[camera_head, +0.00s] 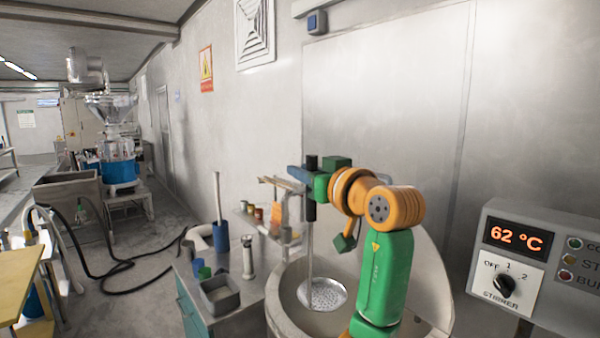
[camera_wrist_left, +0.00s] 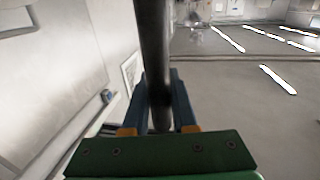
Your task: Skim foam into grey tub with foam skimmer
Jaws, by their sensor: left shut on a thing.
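The foam skimmer has a black handle, a thin metal shaft (camera_head: 310,245) and a round perforated disc (camera_head: 322,294). My left gripper (camera_head: 311,183) is shut on the handle, which also runs up between the fingers in the left wrist view (camera_wrist_left: 155,60). The skimmer hangs upright with its disc inside the mouth of the large round vat (camera_head: 283,290). I cannot tell whether the disc touches anything in the vat, and my green arm hides its right part. The grey tub (camera_head: 221,306) stands on the counter left of the vat. My right gripper is not in view.
On the counter (camera_head: 255,286) stand a blue container with a tall handle (camera_head: 221,236), a metal cylinder (camera_head: 248,258) and small blue and green cups (camera_head: 201,270). A control panel reading 62 °C (camera_head: 515,237) is at the right. A wall shelf with small jars (camera_head: 258,213) is behind.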

